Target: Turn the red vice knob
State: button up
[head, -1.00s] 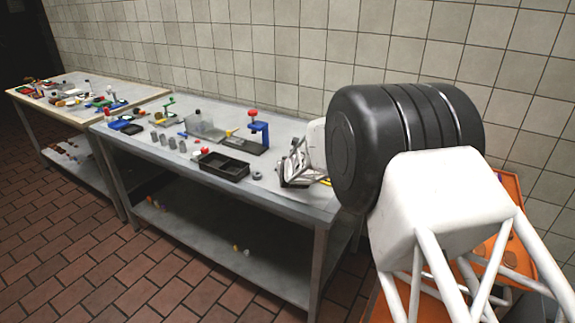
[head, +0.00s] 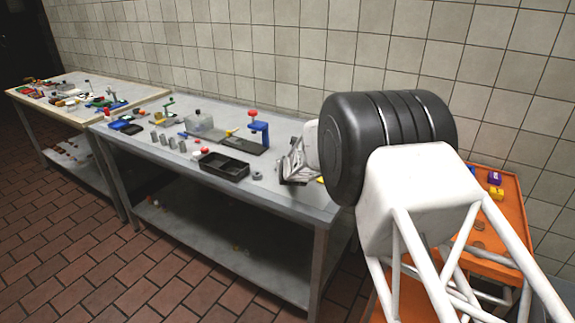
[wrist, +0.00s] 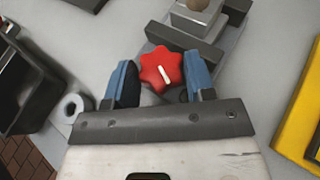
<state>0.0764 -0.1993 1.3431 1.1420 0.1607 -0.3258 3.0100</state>
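The red vice knob (wrist: 157,70), star-shaped with a white mark, is in the middle of the wrist view. My gripper (wrist: 160,80) has its two blue fingers apart, one on each side of the knob. The gaps look small, and I cannot tell whether either finger touches it. The grey vice (wrist: 187,38) lies beyond the knob, its near part partly hidden by the knob and gripper. In the head view my gripper (head: 297,166) is low over the right end of the grey table; I cannot make out the vice knob there.
A black tray (head: 224,166) and a grey ring (head: 257,176) lie left of my gripper. A blue stand with a red top (head: 259,130) is behind. A yellow object (wrist: 302,115) is at the right in the wrist view. An orange cart (head: 505,215) stands right of the table.

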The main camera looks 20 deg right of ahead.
jog(key=c, duration=0.4)
jog(key=shift+w+a+m+g+h, duration=0.15)
jog(key=shift+m+g+h, duration=0.1)
jog(key=shift+m+h, duration=0.65)
jog(key=shift+s+a+m+g+h, duration=0.15)
jog(key=shift+m+g+h, duration=0.1)
jog(key=shift+m+h, duration=0.65)
jog(key=shift+w+a+m+g+h, duration=0.15)
jog(key=shift+m+g+h, duration=0.3)
jog(key=shift+h, duration=0.35)
jog(key=m+g+h, duration=0.2)
jog(key=m, duration=0.1)
jog(key=m+g+h, duration=0.2)
jog(key=shift+w+a, duration=0.15)
jog(key=shift+w, duration=0.1)
jog(key=shift+w+m+g+h, duration=0.15)
jog(key=shift+m+g+h, duration=0.4)
jog(key=shift+m+g, duration=0.65)
jog(key=shift+w+m+g+h, duration=0.1)
jog(key=shift+m+g+h, duration=0.45)
jog(key=shift+m+g, duration=0.6)
jog(key=shift+r, duration=0.1)
jog(key=o, duration=0.6)
jog(key=shift+a, duration=0.1)
